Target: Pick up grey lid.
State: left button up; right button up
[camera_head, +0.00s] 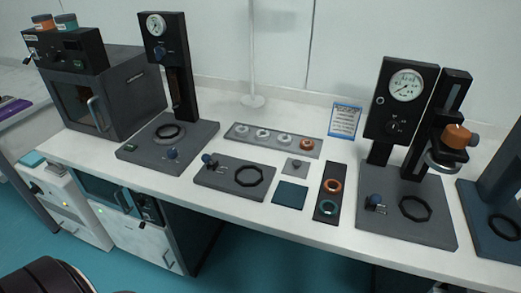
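A small grey piece with a raised knob (297,166), which looks like the grey lid, sits on the white bench near the middle. It is behind a dark teal square mat (290,194) and in front of a long grey tray (232,133). The tray holds several pale ring-like pieces (262,133) and one orange-brown piece (308,144); I cannot tell whether any pale one is also a lid. Neither of my grippers is in view.
A dark plate with orange and teal rings (320,211) lies right of the mat. A black ring fixture (217,188) lies left. Gauge stands (175,75) (385,120) rise on both sides. An oven (140,75) stands far left. A blue-edged card (344,121) is behind.

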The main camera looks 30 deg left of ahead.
aim_at(293, 167)
jog(key=i+u, duration=0.25)
jog(key=u, duration=0.15)
jog(key=i+l+u, duration=0.2)
jog(key=u, duration=0.25)
jog(key=z, duration=2.85)
